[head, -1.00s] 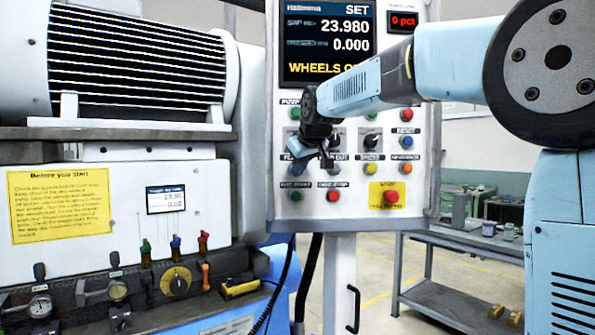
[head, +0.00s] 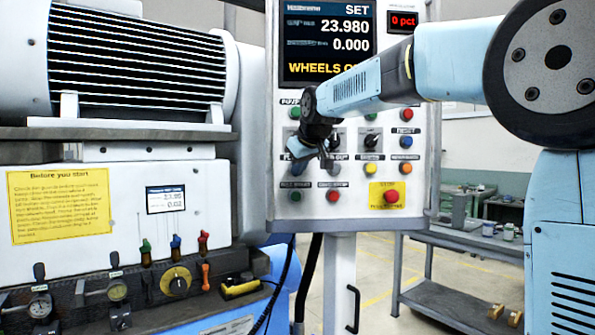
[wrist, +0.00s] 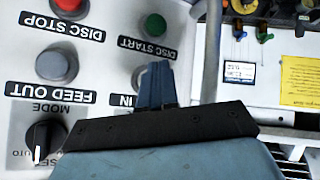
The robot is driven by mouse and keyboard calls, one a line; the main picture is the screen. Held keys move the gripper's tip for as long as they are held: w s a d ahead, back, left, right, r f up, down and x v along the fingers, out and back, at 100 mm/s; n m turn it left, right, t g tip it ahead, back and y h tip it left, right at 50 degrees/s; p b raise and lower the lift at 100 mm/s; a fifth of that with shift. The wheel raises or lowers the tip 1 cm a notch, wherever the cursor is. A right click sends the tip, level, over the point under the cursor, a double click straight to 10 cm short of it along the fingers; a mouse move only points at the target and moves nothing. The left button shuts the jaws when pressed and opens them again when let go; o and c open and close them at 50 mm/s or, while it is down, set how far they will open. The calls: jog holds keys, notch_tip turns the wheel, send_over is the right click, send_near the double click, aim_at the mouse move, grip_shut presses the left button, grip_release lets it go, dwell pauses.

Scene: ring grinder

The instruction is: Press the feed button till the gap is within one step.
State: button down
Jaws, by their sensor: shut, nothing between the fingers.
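My gripper (head: 326,160) is shut and empty, in front of the button panel (head: 347,220). In the wrist view the shut blue fingers (wrist: 154,80) cover most of the button above a label ending in "IN" (wrist: 122,100); only a sliver of its rim shows. I cannot tell whether the fingertips touch it. The grey FEED OUT button (wrist: 57,66) stands beside them, uncovered. The main screen (head: 328,42) reads SET, 23.980 and 0.000, with a yellow line starting "WHEELS O", partly hidden by my arm. The small gauge screen (head: 165,199) seems to show about 23.98 and 0.02, blurred.
The red disc stop button (wrist: 70,4) and green disc start button (wrist: 155,24) are close to the fingers. A mode knob (wrist: 42,138) is at lower left in the wrist view. A red stop button (head: 391,197) on yellow is low on the panel. A machine with coloured levers (head: 175,246) stands left.

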jog(key=shift+w+r, duration=0.15)
jog(key=shift+w, duration=0.65)
dwell(1.1)
jog(key=shift+s, duration=0.9)
jog(key=shift+s, duration=2.55)
jog(key=s+d+f+m+g+h, duration=0.1)
jog(key=s+d+f+m, duration=0.1)
jog(key=s+d+f, duration=0.5)
jog(key=s+d+f+m+g+h, duration=0.1)
jog(key=s+d+f+m, duration=0.2)
jog(key=s+d+f, duration=0.4)
jog(key=s+d+f+m+g+h, duration=0.1)
jog(key=s+d+f, duration=0.6)
jog(key=s, duration=1.1)
jog(key=shift+f+m, duration=0.5)
jog(key=shift+m, duration=0.4)
